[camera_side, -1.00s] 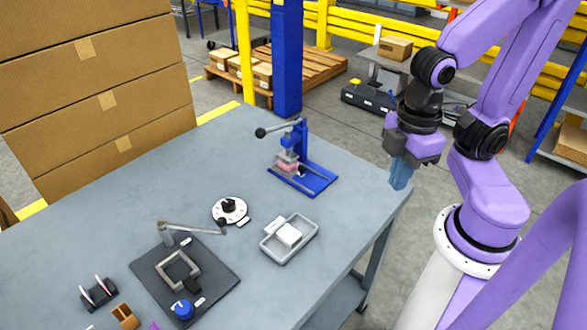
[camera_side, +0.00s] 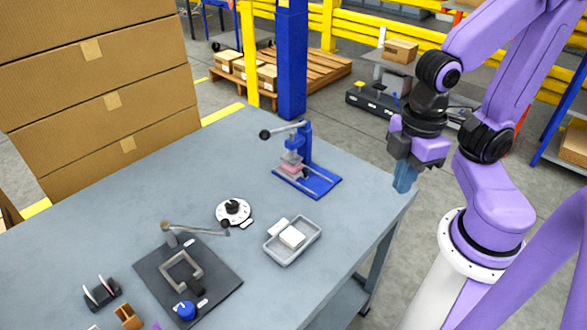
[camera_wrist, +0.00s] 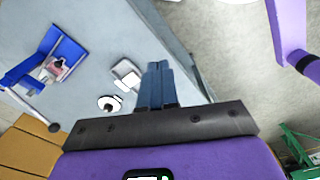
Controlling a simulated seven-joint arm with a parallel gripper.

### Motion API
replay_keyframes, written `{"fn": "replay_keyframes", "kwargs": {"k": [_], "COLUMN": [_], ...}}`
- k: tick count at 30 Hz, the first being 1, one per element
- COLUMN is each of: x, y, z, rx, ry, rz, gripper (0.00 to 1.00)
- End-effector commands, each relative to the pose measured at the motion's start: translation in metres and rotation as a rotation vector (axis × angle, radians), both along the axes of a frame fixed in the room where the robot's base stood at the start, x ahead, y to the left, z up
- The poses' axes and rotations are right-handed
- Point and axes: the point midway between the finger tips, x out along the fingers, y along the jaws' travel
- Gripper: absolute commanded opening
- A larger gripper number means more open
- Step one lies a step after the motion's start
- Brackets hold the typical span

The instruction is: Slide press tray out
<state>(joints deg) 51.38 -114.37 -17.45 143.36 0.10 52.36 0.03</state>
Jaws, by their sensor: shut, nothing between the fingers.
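The blue press (camera_side: 304,165) stands at the far part of the table, with a lever ending in a dark knob (camera_side: 265,134). Its pinkish press tray (camera_side: 291,169) sits low on the blue base, below the press head; a small dark knob shows beside it. The press also shows at the left of the wrist view (camera_wrist: 45,62), with the pinkish tray (camera_wrist: 55,66) on it. My gripper (camera_side: 403,186) is shut and empty, pointing down near the table's right edge, well to the right of the press and apart from it. In the wrist view its blue fingers (camera_wrist: 157,72) are together.
On the table (camera_side: 220,160) are a grey bin (camera_side: 273,254) with white blocks, a white dial (camera_side: 233,211), a dark mat (camera_side: 155,290) with a frame and swing arm, and a small rack (camera_side: 101,294). Boxes (camera_side: 110,100) are stacked behind left. The surface between press and gripper is clear.

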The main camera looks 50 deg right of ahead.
Motion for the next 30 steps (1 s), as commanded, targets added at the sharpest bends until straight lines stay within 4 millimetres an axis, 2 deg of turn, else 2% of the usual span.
{"fn": "replay_keyframes", "kwargs": {"k": [14, 15, 18, 19, 23, 30], "x": [0.0, 0.0, 0.001, 0.002, 0.011, 0.047], "y": [0.0, 0.0, -0.001, -0.002, -0.014, -0.048], "z": [0.0, 0.0, -0.002, -0.004, -0.019, -0.052], "rx": [0.0, 0.0, -0.015, -0.029, -0.157, -0.537], "ry": [0.0, 0.0, -0.001, -0.004, -0.026, -0.123], "rz": [0.0, 0.0, 0.005, 0.009, 0.059, 0.259], "gripper": [0.0, 0.03, 0.3, 0.3, 0.3, 0.3]}}
